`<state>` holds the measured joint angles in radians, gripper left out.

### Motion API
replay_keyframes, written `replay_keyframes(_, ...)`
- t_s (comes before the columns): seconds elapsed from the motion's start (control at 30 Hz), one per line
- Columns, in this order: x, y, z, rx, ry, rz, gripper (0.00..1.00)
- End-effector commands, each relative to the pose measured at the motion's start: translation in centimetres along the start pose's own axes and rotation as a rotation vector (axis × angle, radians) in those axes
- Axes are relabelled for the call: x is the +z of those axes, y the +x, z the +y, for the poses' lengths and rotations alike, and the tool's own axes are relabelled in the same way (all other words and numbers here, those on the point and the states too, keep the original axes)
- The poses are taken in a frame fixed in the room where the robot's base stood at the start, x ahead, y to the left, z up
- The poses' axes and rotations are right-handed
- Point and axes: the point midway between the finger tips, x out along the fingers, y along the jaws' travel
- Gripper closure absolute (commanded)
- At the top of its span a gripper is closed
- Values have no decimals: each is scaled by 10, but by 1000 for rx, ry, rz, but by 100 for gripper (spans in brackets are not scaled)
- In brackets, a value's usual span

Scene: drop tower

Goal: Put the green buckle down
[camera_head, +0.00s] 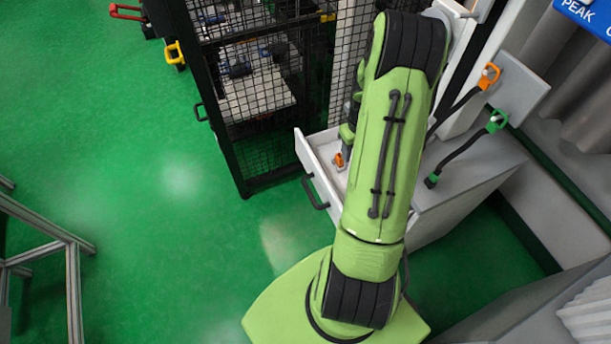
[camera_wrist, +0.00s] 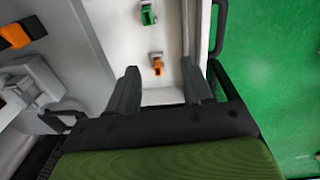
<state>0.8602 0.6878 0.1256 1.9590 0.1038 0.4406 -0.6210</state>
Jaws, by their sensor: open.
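In the wrist view a small green buckle (camera_wrist: 148,15) lies on the white floor of the open drawer (camera_wrist: 165,38). An orange buckle (camera_wrist: 157,66) lies in the same drawer, closer to my fingers. My gripper (camera_wrist: 161,88) is open, with nothing between its two dark fingers, and neither buckle touches them. In the head view the drawer (camera_head: 304,150) stands pulled out, and the orange buckle (camera_head: 339,160) shows beside my arm. My arm hides most of the drawer there, and I cannot make out the loose green buckle in that view.
A green-handled strap (camera_head: 496,121) and an orange-handled strap (camera_head: 488,76) hang by the grey cabinet (camera_head: 455,205) right of my arm. A black mesh cage (camera_head: 250,90) stands close left of the drawer.

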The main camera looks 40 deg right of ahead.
Motion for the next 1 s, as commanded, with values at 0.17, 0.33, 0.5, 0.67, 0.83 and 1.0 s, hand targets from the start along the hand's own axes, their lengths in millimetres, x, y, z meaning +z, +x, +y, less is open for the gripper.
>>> replay_keyframes(0.17, -14, -120, -80, 59, -67, 115, 50)
replay_keyframes(0.33, 26, -210, -163, 57, -110, 247, 50)
replay_keyframes(0.5, 99, -259, -221, -9, -152, 377, 50)
replay_keyframes(0.67, 148, -269, -241, -77, -173, 443, 50)
replay_keyframes(0.83, 158, -269, -244, -94, -175, 453, 50)
replay_keyframes(1.0, 157, -270, -243, -93, -175, 453, 50)
